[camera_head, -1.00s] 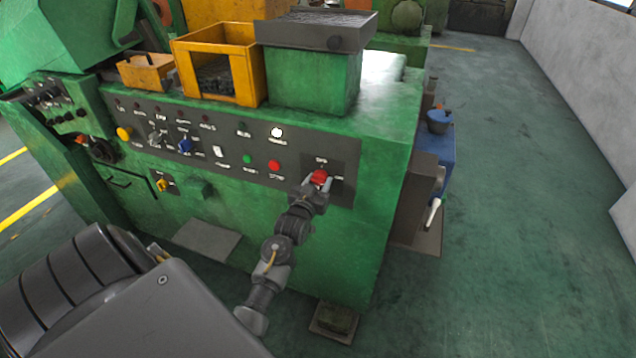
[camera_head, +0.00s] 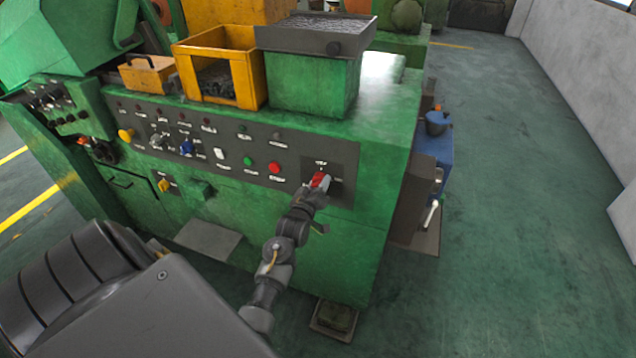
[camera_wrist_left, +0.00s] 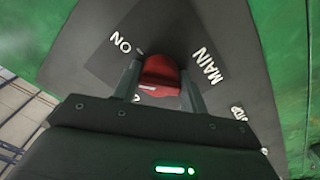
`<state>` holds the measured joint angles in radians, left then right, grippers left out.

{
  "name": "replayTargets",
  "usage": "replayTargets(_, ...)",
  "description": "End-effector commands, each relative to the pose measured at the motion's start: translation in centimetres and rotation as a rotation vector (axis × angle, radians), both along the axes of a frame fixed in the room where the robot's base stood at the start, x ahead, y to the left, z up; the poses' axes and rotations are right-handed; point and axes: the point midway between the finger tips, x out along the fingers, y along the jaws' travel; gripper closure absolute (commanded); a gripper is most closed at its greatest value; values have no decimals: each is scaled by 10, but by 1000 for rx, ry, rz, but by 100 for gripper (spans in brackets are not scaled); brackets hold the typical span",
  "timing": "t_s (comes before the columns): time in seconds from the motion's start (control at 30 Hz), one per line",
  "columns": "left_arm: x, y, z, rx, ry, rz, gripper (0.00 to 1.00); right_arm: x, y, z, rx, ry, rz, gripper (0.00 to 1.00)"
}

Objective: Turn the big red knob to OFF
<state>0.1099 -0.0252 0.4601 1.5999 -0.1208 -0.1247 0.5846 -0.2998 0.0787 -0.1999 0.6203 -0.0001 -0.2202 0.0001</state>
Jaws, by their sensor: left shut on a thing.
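The big red knob (camera_head: 319,180) is at the right end of the dark control panel on the green machine. In the left wrist view the red knob (camera_wrist_left: 160,76) sits between the two fingers, with "ON" and "MAIN" lettering on the plate around it. Part of the lettering on the gripper's side is hidden. My left gripper (camera_head: 318,186) is shut on the knob, and its fingers (camera_wrist_left: 160,88) lie on either side of it. The wrist is rolled relative to the panel lettering. My right gripper does not show.
The panel carries a red button (camera_head: 274,168), a green button (camera_head: 248,161) and a yellow knob (camera_head: 125,135). A yellow bin (camera_head: 252,80) and a grey tray (camera_head: 315,36) stand on top. Open floor (camera_head: 520,220) lies to the right.

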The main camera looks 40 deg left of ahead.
Motion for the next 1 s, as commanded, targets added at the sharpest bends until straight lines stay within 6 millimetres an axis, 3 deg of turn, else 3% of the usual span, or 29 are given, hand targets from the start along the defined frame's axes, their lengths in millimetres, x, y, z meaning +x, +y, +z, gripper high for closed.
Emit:
replayTargets(0.6, 0, 0, 3, -546, -192, 3, 80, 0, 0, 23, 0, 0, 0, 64)
replayTargets(1.0, 0, 0, 3, -801, -283, 3, 80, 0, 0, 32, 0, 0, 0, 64)
